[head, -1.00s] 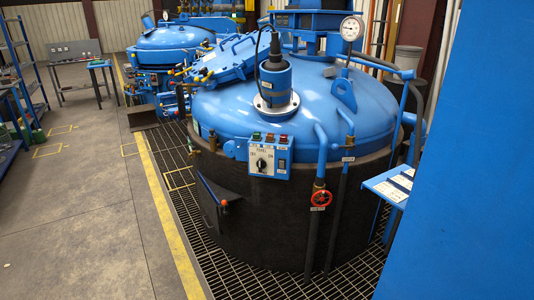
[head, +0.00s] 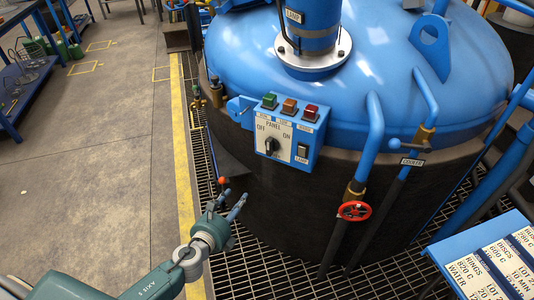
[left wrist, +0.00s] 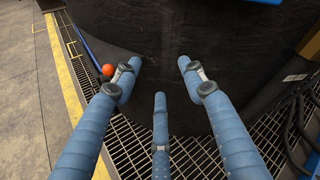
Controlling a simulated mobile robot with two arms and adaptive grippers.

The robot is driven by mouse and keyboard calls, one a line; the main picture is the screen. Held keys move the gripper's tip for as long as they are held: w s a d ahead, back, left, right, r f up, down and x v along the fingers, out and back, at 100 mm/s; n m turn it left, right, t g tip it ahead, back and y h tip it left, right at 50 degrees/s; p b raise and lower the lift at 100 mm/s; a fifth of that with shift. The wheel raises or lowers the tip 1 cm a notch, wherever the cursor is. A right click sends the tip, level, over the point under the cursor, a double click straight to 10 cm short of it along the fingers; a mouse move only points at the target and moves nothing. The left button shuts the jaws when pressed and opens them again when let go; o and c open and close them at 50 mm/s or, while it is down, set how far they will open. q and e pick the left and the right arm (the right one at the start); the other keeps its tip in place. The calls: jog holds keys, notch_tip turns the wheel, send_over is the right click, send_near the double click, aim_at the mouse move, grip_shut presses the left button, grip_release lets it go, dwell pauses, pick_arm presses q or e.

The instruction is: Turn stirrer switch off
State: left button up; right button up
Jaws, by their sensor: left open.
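A control panel (head: 283,138) is mounted on the blue furnace's front rim. Its white face reads PANEL, OFF and ON and bears a black rotary knob (head: 271,146); I cannot tell clearly where the knob points. A small black rocker switch (head: 303,150) sits to the knob's right, its label too small to read surely. No label reading stirrer is legible. My left gripper (head: 229,205) is open and empty, below and left of the panel, apart from it. In the left wrist view its spread fingers (left wrist: 160,70) face the dark furnace wall. My right gripper is not in view.
Green, amber and red buttons (head: 290,106) top the panel. A red valve wheel (head: 354,211) and blue pipes stand right of it. A red ball (left wrist: 108,70) shows beside the left gripper. A labelled blue stand (head: 492,262) is at lower right.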

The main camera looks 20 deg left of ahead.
aim_at(267, 146)
pick_arm(q)
jog(key=w+d+r+m+t+h, duration=0.1)
jog(key=d+r+m, duration=0.15)
jog(key=r, duration=0.25)
jog(key=d+r+m+t+h+b, duration=0.1)
jog(key=r+m, duration=0.2)
jog(key=r, duration=0.2)
jog(key=w+d+r+m+t+h, duration=0.1)
jog(key=r+m, duration=0.2)
jog(key=r, duration=0.1)
jog(key=shift+r+p+x, duration=0.2)
jog(key=shift+x, duration=2.5)
jog(key=shift+r+p+x, duration=0.15)
jog(key=shift+r+x, duration=0.05)
jog(key=shift+x, duration=2.5)
grip_shut()
